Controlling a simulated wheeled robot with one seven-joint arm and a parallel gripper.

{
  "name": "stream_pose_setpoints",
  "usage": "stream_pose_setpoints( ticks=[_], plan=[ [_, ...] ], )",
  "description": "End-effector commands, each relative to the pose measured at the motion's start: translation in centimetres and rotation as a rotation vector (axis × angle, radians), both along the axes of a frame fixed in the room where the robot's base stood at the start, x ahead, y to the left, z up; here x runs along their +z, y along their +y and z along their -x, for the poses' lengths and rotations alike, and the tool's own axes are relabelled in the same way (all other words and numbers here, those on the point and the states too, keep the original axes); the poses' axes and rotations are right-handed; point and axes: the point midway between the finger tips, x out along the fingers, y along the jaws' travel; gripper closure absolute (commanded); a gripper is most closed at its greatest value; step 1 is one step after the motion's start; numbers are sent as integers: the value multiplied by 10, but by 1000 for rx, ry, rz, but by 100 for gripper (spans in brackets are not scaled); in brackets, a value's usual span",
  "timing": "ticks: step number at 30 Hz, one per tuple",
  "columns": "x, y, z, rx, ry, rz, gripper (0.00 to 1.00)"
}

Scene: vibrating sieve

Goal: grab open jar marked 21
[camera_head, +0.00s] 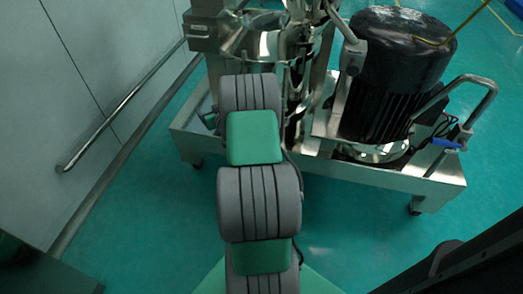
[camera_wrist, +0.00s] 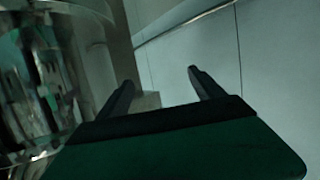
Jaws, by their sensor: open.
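No jar marked 21 can be made out in either view. My gripper (camera_wrist: 160,78) shows in the wrist view with its two dark fingers apart and nothing between them. A shiny, curved, see-through or mirror-like vessel (camera_wrist: 60,85) fills the left of the wrist view, close beside the left finger. I cannot tell whether it is glass or polished steel, and no marking is readable on it. In the head view my gripper is hidden beyond my arm.
A wheeled steel machine frame (camera_head: 405,182) carries a black motor (camera_head: 395,70) and a shiny steel vessel (camera_head: 262,45). A grey wall with a handrail (camera_head: 120,108) runs along the left; the handrail also shows in the wrist view (camera_wrist: 185,20). Green floor is clear in front of the frame.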

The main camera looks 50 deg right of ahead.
Motion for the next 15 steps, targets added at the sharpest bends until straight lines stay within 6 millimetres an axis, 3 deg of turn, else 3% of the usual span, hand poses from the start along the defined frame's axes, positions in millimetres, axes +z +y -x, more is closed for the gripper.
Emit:
stream_pose_setpoints(
  ticks=[1,3,6,9,12,15],
  plan=[
    [-73,-47,33,-113,-66,21,23],
    [-109,-93,76,-252,-157,73,23],
    [-134,-124,120,-379,-226,125,23],
    [-143,-136,142,-438,-253,150,23],
    [-145,-139,148,-455,-259,155,23],
    [-145,-147,139,-451,-257,153,23]
  ],
)
